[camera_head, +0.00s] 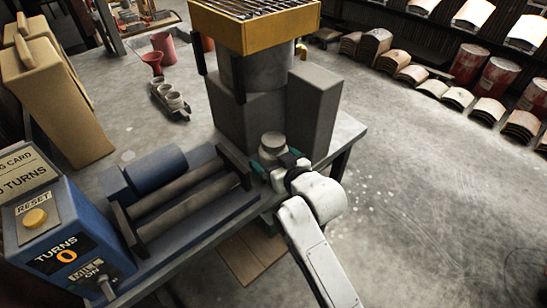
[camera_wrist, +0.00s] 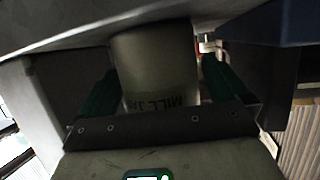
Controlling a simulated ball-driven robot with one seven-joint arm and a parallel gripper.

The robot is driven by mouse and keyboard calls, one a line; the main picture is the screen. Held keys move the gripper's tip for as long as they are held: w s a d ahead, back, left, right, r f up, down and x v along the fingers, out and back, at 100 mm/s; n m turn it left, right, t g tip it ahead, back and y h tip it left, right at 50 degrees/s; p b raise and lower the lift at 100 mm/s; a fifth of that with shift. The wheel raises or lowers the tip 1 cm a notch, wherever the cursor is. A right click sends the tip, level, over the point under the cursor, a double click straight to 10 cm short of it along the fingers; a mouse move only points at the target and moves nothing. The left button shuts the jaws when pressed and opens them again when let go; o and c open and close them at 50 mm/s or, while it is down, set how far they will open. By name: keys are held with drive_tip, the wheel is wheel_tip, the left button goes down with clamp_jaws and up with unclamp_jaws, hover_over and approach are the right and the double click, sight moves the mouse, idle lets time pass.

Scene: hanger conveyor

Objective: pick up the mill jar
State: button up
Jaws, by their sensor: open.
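The mill jar (camera_head: 272,142) is a small grey, round-topped jar. It stands near the right edge of the bench (camera_head: 345,130), just in front of the grey machine. In the wrist view the jar (camera_wrist: 157,65) is a dull grey cylinder with dark "MILL" lettering, part of the label cut off by my gripper. My gripper (camera_head: 270,159) reaches it from the front right. Its green fingers are open, one on each side of the jar; I cannot tell whether they touch it. The jar's lower part is hidden in the head view.
A roller mill (camera_head: 188,200) with two grey rollers lies left of the jar. A blue control box (camera_head: 62,240) reading TURNS 0 is at the left front. The grey machine (camera_head: 315,105) with a yellow hopper (camera_head: 255,28) stands close behind the jar. Open floor lies right.

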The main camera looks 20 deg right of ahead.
sight(273, 151)
drive_tip(key=shift+c, duration=0.2)
drive_tip(key=c, duration=1.4)
drive_tip(key=shift+w+r, duration=0.1)
drive_tip(key=shift+c, duration=0.3)
drive_tip(key=shift+r, duration=0.3)
wheel_tip(273, 151, up, 2)
drive_tip(key=shift+r, duration=0.2)
drive_tip(key=s+r, duration=0.1)
drive_tip(key=r, duration=0.1)
drive_tip(key=s+r, duration=0.2)
drive_tip(key=s+d+r, duration=0.1)
drive_tip(key=s+r, duration=0.1)
drive_tip(key=shift+r, duration=0.15)
drive_tip(key=v, duration=0.9)
drive_tip(key=shift+s+d+r, duration=0.25)
drive_tip(key=shift+d, duration=0.05)
